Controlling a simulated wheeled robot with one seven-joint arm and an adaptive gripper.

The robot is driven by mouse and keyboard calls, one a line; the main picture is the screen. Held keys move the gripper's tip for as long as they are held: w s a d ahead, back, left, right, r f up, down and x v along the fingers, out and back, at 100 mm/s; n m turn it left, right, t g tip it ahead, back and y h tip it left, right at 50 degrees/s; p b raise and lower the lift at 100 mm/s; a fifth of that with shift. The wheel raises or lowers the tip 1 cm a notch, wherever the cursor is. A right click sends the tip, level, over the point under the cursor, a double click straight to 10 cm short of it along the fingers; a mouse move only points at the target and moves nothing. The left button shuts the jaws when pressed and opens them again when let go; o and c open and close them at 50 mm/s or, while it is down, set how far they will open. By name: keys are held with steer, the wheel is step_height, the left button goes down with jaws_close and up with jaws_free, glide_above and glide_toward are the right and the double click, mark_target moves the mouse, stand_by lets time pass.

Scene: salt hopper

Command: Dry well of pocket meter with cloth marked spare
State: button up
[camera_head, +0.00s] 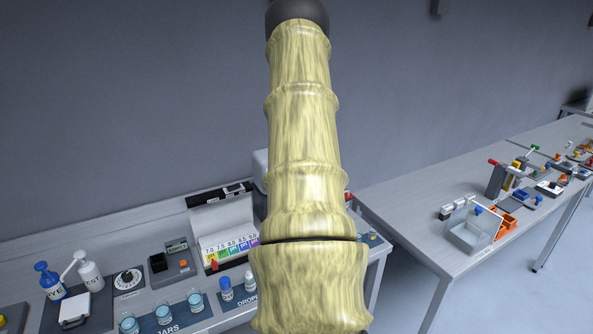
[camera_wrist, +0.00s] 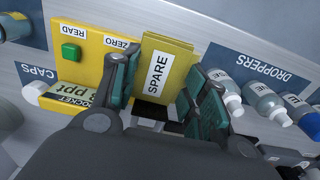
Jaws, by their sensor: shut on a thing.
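The spare cloth is a yellow block with a white label reading SPARE (camera_wrist: 158,72), in the middle of the wrist view. My gripper (camera_wrist: 163,88) has its green-padded fingers on either side of it and is shut on it. The yellow pocket meter (camera_wrist: 85,75) lies just left of the cloth, with a green READ button, a ZERO label and a display marked ppt. Its well cannot be made out; my gripper and the cloth cover that part. In the head view my arm hides the gripper, cloth and meter.
Dropper bottles (camera_wrist: 262,103) stand close to the right finger on a mat marked DROPPERS. A CAPS mat (camera_wrist: 30,75) lies to the left. In the head view, jars (camera_head: 163,313) stand at the bench front, and a second bench (camera_head: 440,215) at right holds more apparatus.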

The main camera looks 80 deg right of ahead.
steer(key=shift+f, duration=0.5)
stand_by(1.6)
steer(key=shift+r, duration=0.1)
steer(key=shift+d+r+p, duration=0.15)
steer(key=shift+r+p, duration=0.75)
steer(key=shift+r, duration=0.55)
steer(key=shift+r+p, duration=1)
steer(key=shift+r, duration=1)
